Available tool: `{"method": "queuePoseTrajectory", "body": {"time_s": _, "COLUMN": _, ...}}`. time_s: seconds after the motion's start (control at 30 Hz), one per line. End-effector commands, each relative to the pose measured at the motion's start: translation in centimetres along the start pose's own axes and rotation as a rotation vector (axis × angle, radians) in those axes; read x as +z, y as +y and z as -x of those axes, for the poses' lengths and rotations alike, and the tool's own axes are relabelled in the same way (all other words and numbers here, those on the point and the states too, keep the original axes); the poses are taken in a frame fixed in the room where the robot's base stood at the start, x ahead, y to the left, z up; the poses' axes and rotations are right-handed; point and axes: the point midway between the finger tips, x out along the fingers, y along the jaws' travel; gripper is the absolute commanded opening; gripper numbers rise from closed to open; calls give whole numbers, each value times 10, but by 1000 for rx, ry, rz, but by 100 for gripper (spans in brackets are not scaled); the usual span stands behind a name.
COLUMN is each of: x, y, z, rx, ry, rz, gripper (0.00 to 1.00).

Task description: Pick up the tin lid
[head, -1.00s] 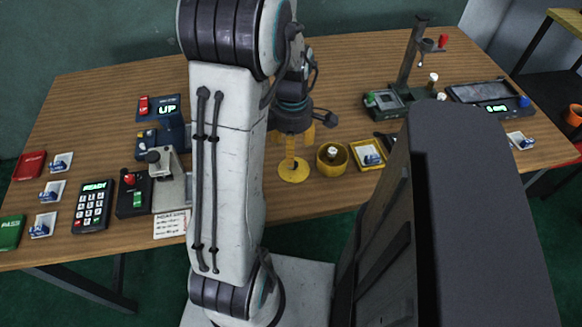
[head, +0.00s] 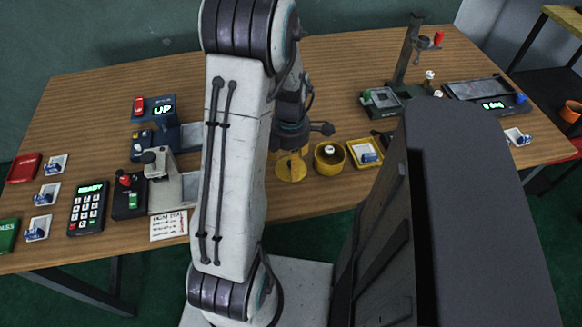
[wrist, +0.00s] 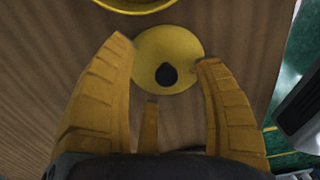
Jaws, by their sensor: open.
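The tin lid is a round, flat yellow disc (head: 291,175) with a dark knob, lying on the wooden table. In the head view my gripper (head: 291,154) is just above it, hiding its back part. In the wrist view the lid (wrist: 188,50) shows between and beyond the fingertips, its dark knob in the gap. My gripper (wrist: 163,56) is open, with yellow fingers spread on both sides and nothing held. Whether the fingers touch the lid or table cannot be told.
An open yellow tin (head: 330,158) stands just right of the lid, and its rim (wrist: 137,8) shows in the wrist view. A yellow tray (head: 365,153) is further right. A small press (head: 163,175) and a keypad (head: 88,207) stand to the left.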

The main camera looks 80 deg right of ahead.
Motion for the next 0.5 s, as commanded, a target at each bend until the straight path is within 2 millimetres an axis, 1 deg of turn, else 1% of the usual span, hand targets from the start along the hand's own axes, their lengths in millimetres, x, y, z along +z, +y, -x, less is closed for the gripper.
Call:
{"method": "queuePoseTrajectory", "body": {"time_s": 0.03, "x": 0, "y": 0, "z": -6, "rx": -2, "ry": 1, "rz": 0, "gripper": 62}}
{"method": "queuePoseTrajectory", "body": {"time_s": 0.17, "x": 0, "y": 0, "z": -11, "rx": 0, "ry": 0, "rz": 0, "gripper": 62}}
{"method": "queuePoseTrajectory", "body": {"time_s": 0.47, "x": 0, "y": 0, "z": -12, "rx": 1, "ry": -1, "rz": 0, "gripper": 62}}
{"method": "queuePoseTrajectory", "body": {"time_s": 0.5, "x": 0, "y": 0, "z": -12, "rx": 1, "ry": 0, "rz": 0, "gripper": 59}}
